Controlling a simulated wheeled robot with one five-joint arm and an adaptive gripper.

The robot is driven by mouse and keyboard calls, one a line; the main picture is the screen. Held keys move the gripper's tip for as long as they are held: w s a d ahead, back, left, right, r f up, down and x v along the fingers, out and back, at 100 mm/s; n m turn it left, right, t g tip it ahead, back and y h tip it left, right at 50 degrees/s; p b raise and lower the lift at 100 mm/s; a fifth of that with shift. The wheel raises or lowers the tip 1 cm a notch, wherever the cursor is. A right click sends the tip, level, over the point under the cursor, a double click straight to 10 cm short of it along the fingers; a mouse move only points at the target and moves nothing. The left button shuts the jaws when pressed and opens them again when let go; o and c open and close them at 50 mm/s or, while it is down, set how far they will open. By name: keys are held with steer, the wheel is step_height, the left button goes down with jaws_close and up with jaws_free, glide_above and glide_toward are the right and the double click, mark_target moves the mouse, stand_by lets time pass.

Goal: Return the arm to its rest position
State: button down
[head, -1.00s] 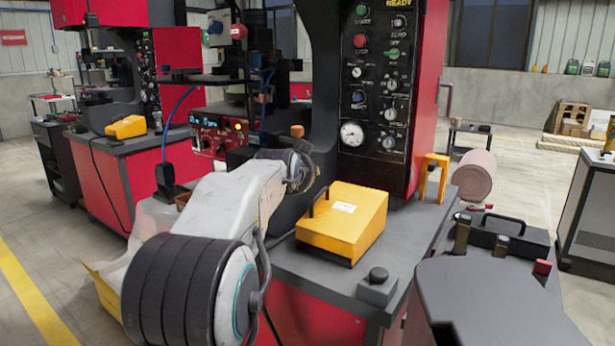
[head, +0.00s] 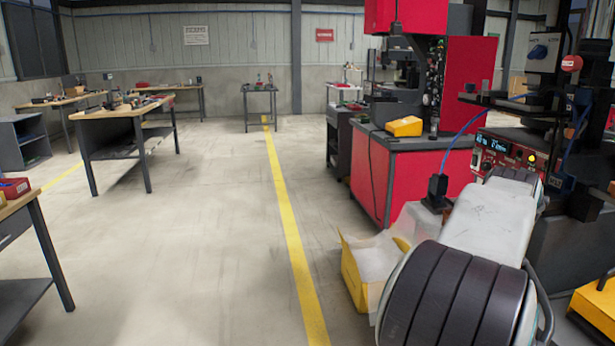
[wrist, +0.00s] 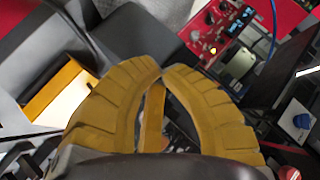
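My arm (head: 490,220) reaches away from me at the right of the head view, beside the bowl feeder machine. Its far end and my gripper are hidden or out of the head view. In the wrist view my gripper (wrist: 163,72) shows two ribbed yellow fingers with their tips together. I see no part held between the tips. A narrow yellow strip shows in the gap lower between the fingers; I cannot tell what it belongs to. Behind the fingers is the red control box with a display (wrist: 222,28).
A yellow bin with a clear liner (head: 362,278) stands close left of my arm. The red machine (head: 395,170) stands behind, with a yellow box (head: 404,126) on it. Workbenches (head: 125,112) stand at far left. The floor around the yellow line (head: 285,215) is clear.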

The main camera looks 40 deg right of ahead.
steer(key=w+a+r+n+t+y+p, duration=0.1)
steer(key=w+a+n+t+y+p, duration=0.35)
steer(key=w+a, duration=0.9)
steer(key=w+a+n+y+p, duration=0.1)
steer(key=w+a+n+p, duration=0.2)
steer(key=a, duration=0.5)
steer(key=w+a+n+y+p, duration=0.1)
steer(key=a+n+p, duration=0.1)
steer(key=a+n, duration=0.45)
steer(key=s+a+n+g+y+p, duration=0.1)
steer(key=s+a+n+p, duration=0.3)
steer(key=a, duration=0.8)
steer(key=s+a+f+n+g+y+p, duration=0.1)
steer(key=s+a+n+y+p, duration=0.3)
steer(key=a, duration=0.7)
steer(key=shift+s+a+f+n+g, duration=0.35)
steer(key=shift+s+n+g, duration=0.3)
steer(key=shift+s+n, duration=0.45)
